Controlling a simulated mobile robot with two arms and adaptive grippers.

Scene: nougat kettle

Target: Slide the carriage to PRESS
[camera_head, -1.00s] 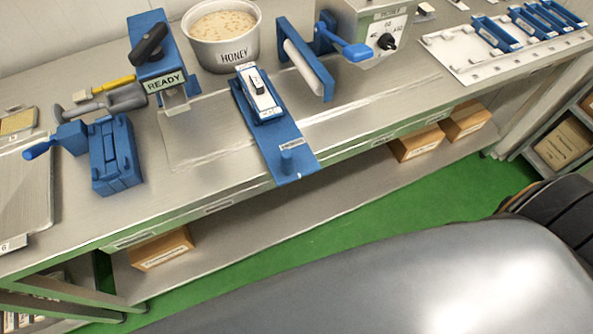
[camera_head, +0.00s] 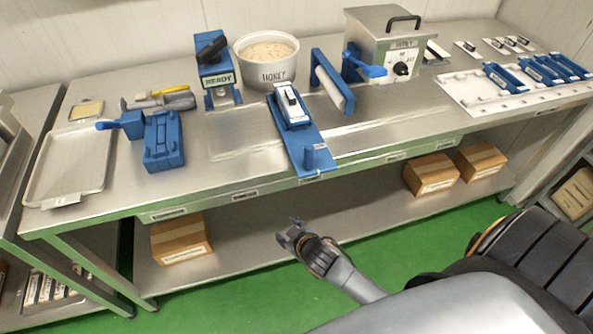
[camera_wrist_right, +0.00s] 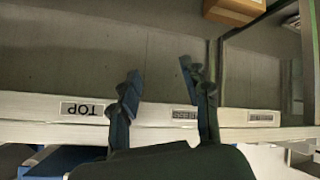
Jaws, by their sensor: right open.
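The carriage is a long blue plate (camera_head: 297,135) lying across the bench top. Near its front end stands a blue upright peg (camera_head: 310,155). Toward its back it carries a blue-and-white mould (camera_head: 291,106) with a black part on top. A blue press (camera_head: 214,62) labelled READY stands to its left. My right gripper (camera_head: 292,236) is in front of the bench, below the top's front edge, apart from the carriage. Its two fingers stand apart and empty in the right wrist view (camera_wrist_right: 160,88). My left gripper is not in view.
A honey kettle (camera_head: 266,62), a blue roller frame (camera_head: 333,85) and a metal box (camera_head: 385,45) stand behind or right of the carriage. A blue clamp block (camera_head: 163,141) sits left. Small labels line the bench's front edge (camera_head: 245,195). A lower shelf holds boxes (camera_head: 181,238).

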